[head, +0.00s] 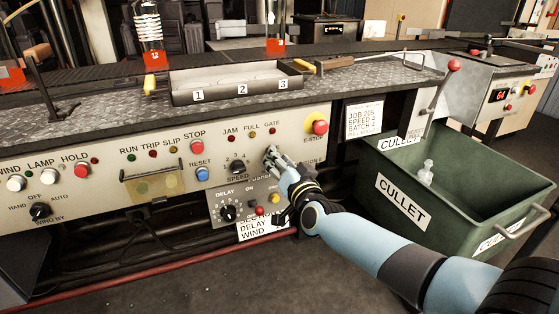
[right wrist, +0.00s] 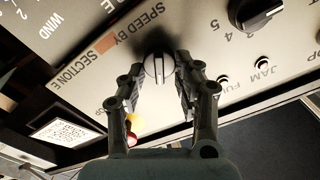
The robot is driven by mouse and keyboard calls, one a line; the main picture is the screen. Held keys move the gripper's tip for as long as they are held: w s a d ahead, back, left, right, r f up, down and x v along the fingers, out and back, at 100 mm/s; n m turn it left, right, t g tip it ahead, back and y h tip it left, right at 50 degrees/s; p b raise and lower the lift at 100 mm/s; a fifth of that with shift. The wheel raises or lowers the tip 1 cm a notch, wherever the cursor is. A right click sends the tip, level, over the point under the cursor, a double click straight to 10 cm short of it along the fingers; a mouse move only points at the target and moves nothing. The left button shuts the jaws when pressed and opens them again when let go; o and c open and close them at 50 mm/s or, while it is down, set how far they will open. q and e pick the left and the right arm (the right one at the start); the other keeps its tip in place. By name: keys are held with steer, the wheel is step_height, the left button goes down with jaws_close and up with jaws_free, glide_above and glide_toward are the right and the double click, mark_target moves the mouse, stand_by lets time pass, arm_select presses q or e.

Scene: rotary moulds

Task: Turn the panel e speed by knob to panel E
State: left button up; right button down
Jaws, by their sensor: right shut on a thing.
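The speed-by knob (right wrist: 158,68) is a round, grey-silver knob on the cream panel face (right wrist: 205,30), with a light line across its front. In the right wrist view it sits between my two fingertips, beside the printed words SPEED BY and SECTION E. The line on it runs about upright in that view; I cannot tell which label it points to. My right gripper (head: 272,158) is shut on the knob, and in the head view it hides the knob. Part of the SECTION E label (head: 311,162) shows to its right. My left gripper is not in view.
A black numbered speed dial (head: 237,167) is just left of my gripper; it also shows in the right wrist view (right wrist: 255,14). A red emergency stop (head: 320,127) is above right. Below is a delay panel (head: 228,211). A green cullet bin (head: 450,218) stands right.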

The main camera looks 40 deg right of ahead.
steer(key=shift+f, duration=0.1)
steer(key=c, duration=1.1)
jaws_free()
steer(key=shift+o, duration=0.2)
steer(key=v, duration=1.2)
steer(key=s+a+f+n+g+y, duration=0.1)
steer(key=s+f+n+g, duration=0.15)
steer(key=s+f, duration=0.6)
steer(key=s+a+f+n+g+y, duration=0.1)
steer(key=s+f+g, duration=0.3)
steer(key=f, duration=0.7)
steer(key=s+a+f+n+g+y, duration=0.1)
steer(key=s+f+n+g, duration=0.1)
steer(key=s+f, duration=0.7)
steer(key=s+f+n+g, duration=0.2)
steer(key=s+f+g, duration=0.2)
steer(key=s, duration=0.8)
steer(key=s+f+n+g, duration=0.1)
steer(key=s+f+g, duration=0.3)
steer(key=s+f, duration=0.3)
steer(key=s, duration=0.5)
steer(key=shift+n, duration=0.35)
